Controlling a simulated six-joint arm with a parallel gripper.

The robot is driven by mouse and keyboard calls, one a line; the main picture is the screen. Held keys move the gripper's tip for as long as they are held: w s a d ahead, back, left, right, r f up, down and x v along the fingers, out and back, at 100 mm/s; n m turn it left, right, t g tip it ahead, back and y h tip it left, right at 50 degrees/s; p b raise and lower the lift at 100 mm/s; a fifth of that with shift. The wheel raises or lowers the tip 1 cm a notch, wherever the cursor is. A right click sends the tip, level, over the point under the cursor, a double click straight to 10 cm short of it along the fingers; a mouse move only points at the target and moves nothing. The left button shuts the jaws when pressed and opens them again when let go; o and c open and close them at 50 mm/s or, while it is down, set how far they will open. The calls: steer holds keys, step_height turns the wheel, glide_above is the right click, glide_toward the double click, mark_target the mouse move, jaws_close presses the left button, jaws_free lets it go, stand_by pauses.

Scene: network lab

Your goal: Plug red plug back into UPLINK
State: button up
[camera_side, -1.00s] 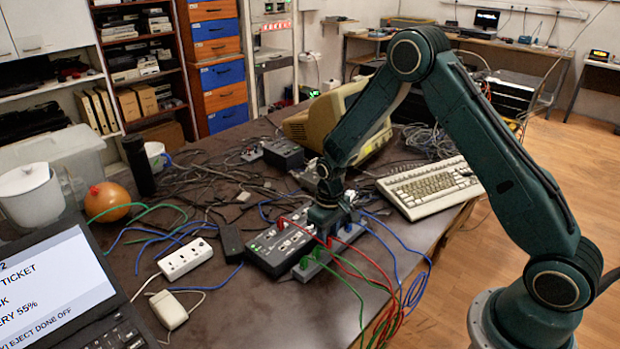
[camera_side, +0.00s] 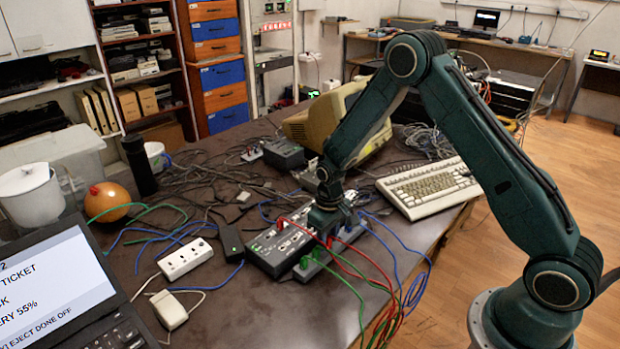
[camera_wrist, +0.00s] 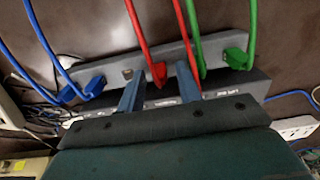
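The red plug (camera_wrist: 158,75) is in the grey port strip (camera_wrist: 176,55), with a red cable running up from it in the wrist view. My gripper (camera_wrist: 160,72) is over the strip, its two fingers on either side of the red plug with gaps visible. In the side view my gripper (camera_side: 328,217) points down over the strip and the dark switch box (camera_side: 281,248) and hides part of both. A second red cable (camera_wrist: 190,35) runs down near the right finger; its end is hidden. I cannot read an UPLINK label.
Blue plugs (camera_wrist: 82,90) sit left on the strip and a green plug (camera_wrist: 238,59) sits right. Loose cables lie around. A white power strip (camera_side: 187,260), a keyboard (camera_side: 430,187) and a laptop (camera_side: 65,285) are nearby. The table's edge is close on the right.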

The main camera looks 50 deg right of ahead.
jaws_close()
steer(key=shift+r, duration=0.25)
steer(key=shift+r, duration=0.35)
steer(key=shift+r, duration=0.35)
steer(key=shift+r, duration=0.35)
steer(key=shift+r, duration=0.35)
steer(key=shift+r, duration=0.35)
